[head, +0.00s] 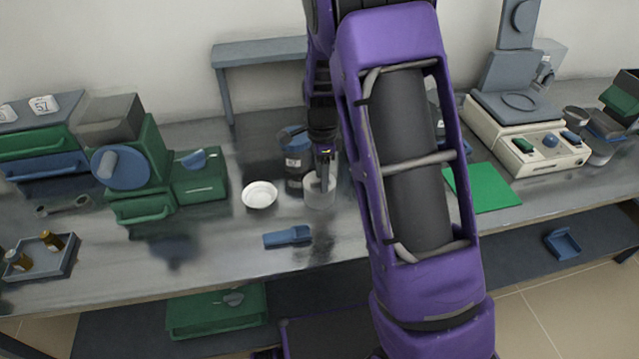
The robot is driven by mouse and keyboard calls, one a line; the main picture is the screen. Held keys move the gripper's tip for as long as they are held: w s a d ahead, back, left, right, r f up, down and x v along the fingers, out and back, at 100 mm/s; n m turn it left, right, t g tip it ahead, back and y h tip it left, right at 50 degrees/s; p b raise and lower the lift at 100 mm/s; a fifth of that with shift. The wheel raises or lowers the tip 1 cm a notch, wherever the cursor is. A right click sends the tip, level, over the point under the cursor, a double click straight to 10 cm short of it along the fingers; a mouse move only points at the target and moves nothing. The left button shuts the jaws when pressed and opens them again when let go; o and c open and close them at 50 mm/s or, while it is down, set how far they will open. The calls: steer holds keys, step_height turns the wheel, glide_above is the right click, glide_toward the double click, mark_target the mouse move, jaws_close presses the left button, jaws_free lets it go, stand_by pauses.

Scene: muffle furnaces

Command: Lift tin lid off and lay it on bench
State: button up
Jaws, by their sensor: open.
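A dark tin (294,174) with a pale label stands upright on the bench (230,250), near its middle. A blue lid (291,137) shows at the tin's top, partly covered by my gripper. My gripper (325,182) points down just right of the tin, in front of or over a clear beaker (318,201). It is open and holds nothing that I can see. Whether the fingers reach into the beaker or touch it, I cannot tell.
Green and blue equipment (140,165) fills the left; a balance-like device (525,140) and green mat (482,187) are at right. Bare bench lies left of the blue piece. My arm hides the area right of the beaker.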

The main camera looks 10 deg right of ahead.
jaws_close()
stand_by(0.3)
steer(key=shift+r, duration=0.25)
step_height(320, 180, up, 8)
steer(key=shift+f+p, duration=0.2)
steer(key=shift+p, duration=0.15)
steer(key=s+d+f+b, duration=0.3)
steer(key=s+d+b, duration=0.4)
steer(key=s, duration=0.5)
step_height(320, 180, down, 5)
steer(key=shift+r+b, duration=0.1)
steer(key=shift+b, duration=0.55)
steer(key=shift+f+b, duration=0.5)
steer(key=shift+f, duration=1.8)
